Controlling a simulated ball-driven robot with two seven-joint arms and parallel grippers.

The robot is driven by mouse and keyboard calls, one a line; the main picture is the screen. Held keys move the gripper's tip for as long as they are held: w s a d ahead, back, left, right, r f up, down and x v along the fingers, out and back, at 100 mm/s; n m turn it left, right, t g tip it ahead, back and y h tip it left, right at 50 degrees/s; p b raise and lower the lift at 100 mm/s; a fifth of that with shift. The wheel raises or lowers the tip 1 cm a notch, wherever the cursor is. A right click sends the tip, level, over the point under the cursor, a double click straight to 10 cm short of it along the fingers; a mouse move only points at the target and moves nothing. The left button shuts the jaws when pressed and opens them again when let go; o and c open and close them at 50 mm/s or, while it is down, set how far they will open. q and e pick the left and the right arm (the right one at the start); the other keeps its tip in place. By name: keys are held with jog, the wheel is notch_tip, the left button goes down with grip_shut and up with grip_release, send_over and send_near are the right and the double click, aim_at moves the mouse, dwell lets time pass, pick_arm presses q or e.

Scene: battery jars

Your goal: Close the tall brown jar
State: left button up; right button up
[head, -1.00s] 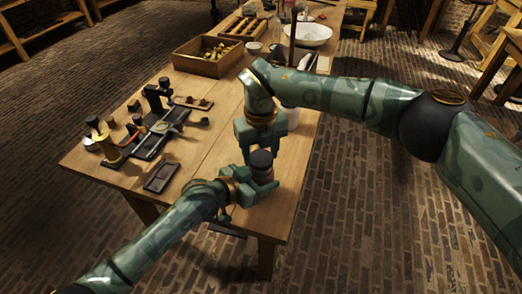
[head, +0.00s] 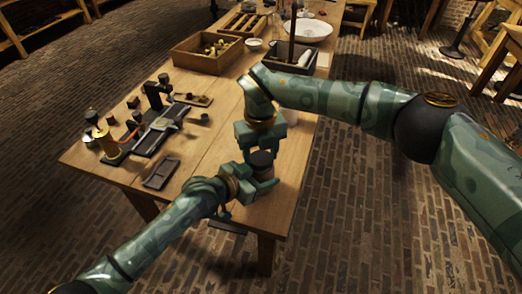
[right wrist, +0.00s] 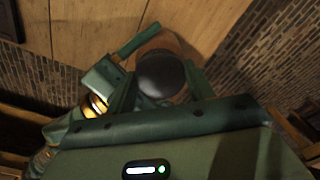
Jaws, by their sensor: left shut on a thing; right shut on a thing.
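The tall brown jar (head: 263,173) is upright near the front right of the table, partly hidden by my grippers. My left gripper (head: 261,178) is shut on the jar's body from the left. A dark round lid (head: 261,158) is at the top of the jar, and my right gripper (head: 261,150) is shut on it from above. In the right wrist view the lid (right wrist: 160,76) is between the right fingers, with the brown jar (right wrist: 165,42) behind it. I cannot tell whether the lid is fully seated.
A dark apparatus with a brass cylinder (head: 106,140) and a small dark tray (head: 161,172) are on the table's left. A wooden box (head: 207,55) stands further back, near a white bowl (head: 307,30). The table's front edge is close to the jar.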

pick_arm(q)
jog(key=shift+w+r, duration=0.25)
jog(key=shift+r, duration=0.1)
pick_arm(e)
jog(key=shift+s+a+f, duration=0.1)
jog(key=shift+s+f, duration=0.15)
jog(key=shift+f, duration=0.05)
jog(key=shift+r, duration=0.1)
pick_arm(q)
grip_shut()
pick_arm(e)
jog(key=m, duration=0.4)
jog(key=shift+r, duration=0.1)
jog(key=m, duration=0.6)
jog(key=shift+m, duration=0.3)
pick_arm(q)
jog(key=shift+f, duration=0.1)
pick_arm(e)
jog(key=m, duration=0.6)
jog(key=shift+m, duration=0.3)
jog(key=m, duration=0.5)
jog(key=shift+m, duration=0.3)
pick_arm(q)
jog(key=shift+f, duration=0.1)
